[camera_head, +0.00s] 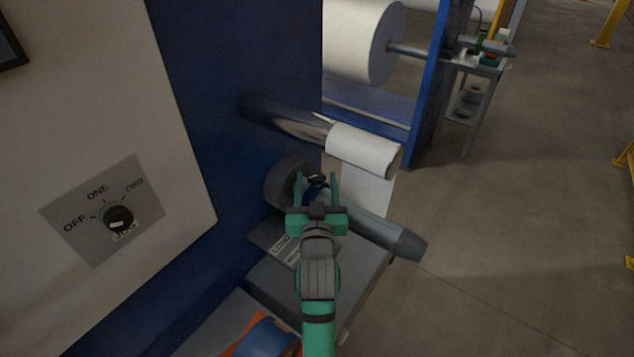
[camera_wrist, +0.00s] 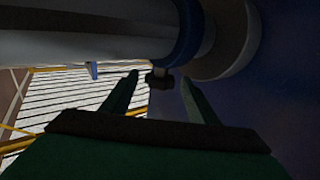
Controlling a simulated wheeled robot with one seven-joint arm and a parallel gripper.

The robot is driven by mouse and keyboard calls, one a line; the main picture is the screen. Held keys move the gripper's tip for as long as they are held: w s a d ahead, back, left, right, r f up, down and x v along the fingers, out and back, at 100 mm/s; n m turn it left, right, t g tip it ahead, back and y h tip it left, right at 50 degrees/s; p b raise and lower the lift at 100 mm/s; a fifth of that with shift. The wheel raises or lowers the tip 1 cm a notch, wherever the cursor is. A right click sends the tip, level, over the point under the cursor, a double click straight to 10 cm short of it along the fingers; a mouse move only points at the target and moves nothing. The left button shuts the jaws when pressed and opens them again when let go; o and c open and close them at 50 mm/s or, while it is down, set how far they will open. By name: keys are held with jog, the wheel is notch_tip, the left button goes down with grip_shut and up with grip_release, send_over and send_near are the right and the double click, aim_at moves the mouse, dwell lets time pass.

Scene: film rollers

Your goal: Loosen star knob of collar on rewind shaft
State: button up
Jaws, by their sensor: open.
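The rewind shaft (camera_head: 378,233) is a grey bar sticking out from the blue machine wall, its free end at the lower right. In the wrist view the shaft (camera_wrist: 90,46) crosses the top. A blue collar (camera_wrist: 189,35) sits around it beside a wide grey flange. The dark star knob (camera_wrist: 159,82) hangs from the collar's edge. In the head view the knob (camera_head: 317,181) shows small and dark. My gripper (camera_head: 316,176) is open, with one finger on each side of the knob. In the wrist view a gap shows between the knob and both fingers.
The grey flange (camera_head: 282,184) is close left of my gripper. A dark box with labels (camera_head: 285,250) lies below the shaft. A white roll (camera_head: 365,150) on another roller is just behind. A switch panel (camera_head: 105,212) is at left. Open floor lies right.

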jog(key=c, duration=1)
jog(key=shift+c, duration=0.2)
jog(key=shift+n+y, duration=0.4)
jog(key=shift+y, duration=0.2)
jog(key=shift+d+n+g+y, duration=0.15)
jog(key=shift+n+y, duration=0.35)
jog(key=shift+y, duration=0.3)
jog(key=shift+d+n+g+y, duration=0.15)
jog(key=shift+n+y, duration=0.35)
jog(key=shift+y, duration=0.3)
jog(key=shift+w+d+n+g+y, duration=0.1)
jog(key=shift+n+g+y, duration=0.3)
jog(key=shift+n+y, duration=0.55)
jog(key=shift+d+n+g+y, duration=0.1)
jog(key=shift+n+g+y, duration=0.4)
jog(key=shift+y, duration=0.75)
jog(key=shift+n+y, duration=0.25)
jog(key=shift+y, duration=0.15)
jog(key=o, duration=1)
jog(key=shift+o, duration=0.2)
